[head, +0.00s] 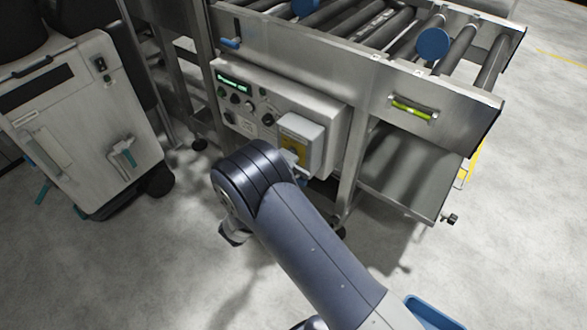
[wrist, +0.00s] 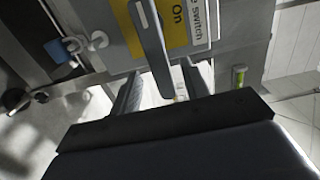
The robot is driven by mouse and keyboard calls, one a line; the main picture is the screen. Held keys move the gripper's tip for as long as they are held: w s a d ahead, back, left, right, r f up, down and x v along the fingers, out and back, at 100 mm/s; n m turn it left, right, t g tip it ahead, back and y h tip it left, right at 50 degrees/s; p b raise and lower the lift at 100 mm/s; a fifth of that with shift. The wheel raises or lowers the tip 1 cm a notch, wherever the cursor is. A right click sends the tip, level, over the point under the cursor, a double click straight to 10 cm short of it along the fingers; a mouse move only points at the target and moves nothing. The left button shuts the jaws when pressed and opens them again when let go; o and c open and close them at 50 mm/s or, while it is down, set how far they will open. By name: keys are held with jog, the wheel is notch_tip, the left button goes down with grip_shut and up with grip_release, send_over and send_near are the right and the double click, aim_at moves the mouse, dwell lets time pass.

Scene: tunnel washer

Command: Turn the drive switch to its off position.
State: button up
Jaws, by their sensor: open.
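The drive switch is a grey box (head: 302,132) with a yellow plate, at the right end of the control panel in the head view. In the wrist view its yellow label (wrist: 178,22) reads "On", with "switch" beside it. A long grey lever (wrist: 150,42) crosses the label, just left of the word "On". My gripper (wrist: 164,88) is open, one finger on each side of the lever's lower end. I cannot tell whether either finger touches it. In the head view my arm hides most of the gripper and part of the switch's lower side.
The control panel (head: 258,88) has a green display and several knobs. A roller conveyor frame (head: 455,118) with a yellow-green vial stands above and right. A grey wheeled cabinet (head: 85,120) is at the left. A blue bin (head: 434,312) lies at the bottom right.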

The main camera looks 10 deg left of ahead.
jog(key=v, duration=0.7)
jog(key=x, duration=1.1)
jog(key=shift+s+f+b, duration=0.1)
jog(key=shift+b, duration=0.2)
jog(key=shift+a, duration=0.1)
